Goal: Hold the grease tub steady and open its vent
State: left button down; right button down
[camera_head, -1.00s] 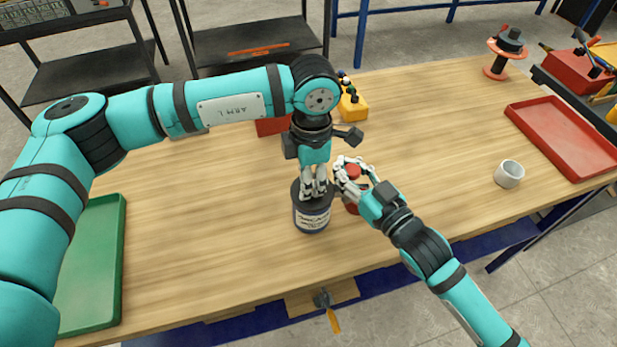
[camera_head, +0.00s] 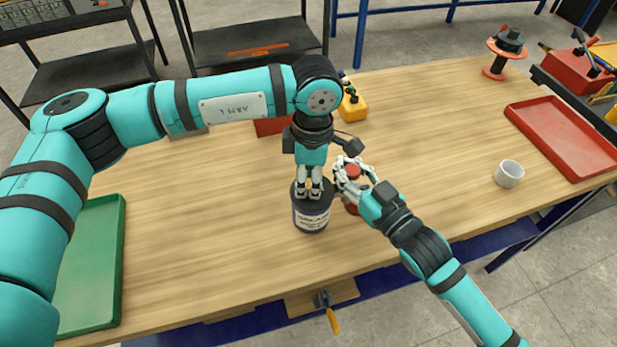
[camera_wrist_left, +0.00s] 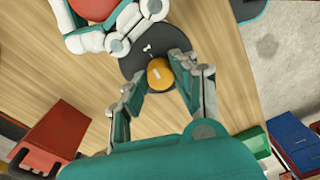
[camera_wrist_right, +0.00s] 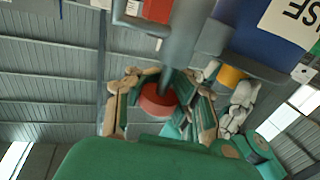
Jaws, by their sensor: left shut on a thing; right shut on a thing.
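The grease tub (camera_head: 311,218) is dark with a pale label and stands upright near the table's front edge. Its dark lid (camera_wrist_left: 135,65) shows in the left wrist view, with a yellow vent cap (camera_wrist_left: 160,74) and a small white mark beside it. My left gripper (camera_head: 316,190) comes from above and is shut on the vent cap, which its fingers hide in the head view. My right gripper (camera_head: 353,176) is shut on a red knob (camera_wrist_right: 158,100) beside the tub. The knob sits on a grey shaft; I cannot tell whether its body touches the tub.
A white cup (camera_head: 508,173) and a red tray (camera_head: 565,138) are at the right. A green tray (camera_head: 92,265) is at the left. A yellow item (camera_head: 352,107) and a red bin (camera_head: 273,126) stand behind my left wrist. A clamp (camera_head: 322,299) hangs at the front edge.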

pick_arm(q)
jog(key=shift+r, duration=0.1)
jog(key=c, duration=1.3)
grip_release()
jog(key=r, duration=1.2)
jog(key=shift+w+d, duration=0.1)
jog(key=shift+d, duration=0.2)
pick_arm(e)
jog(key=c, duration=1.1)
grip_release()
jog(key=shift+c, duration=0.2)
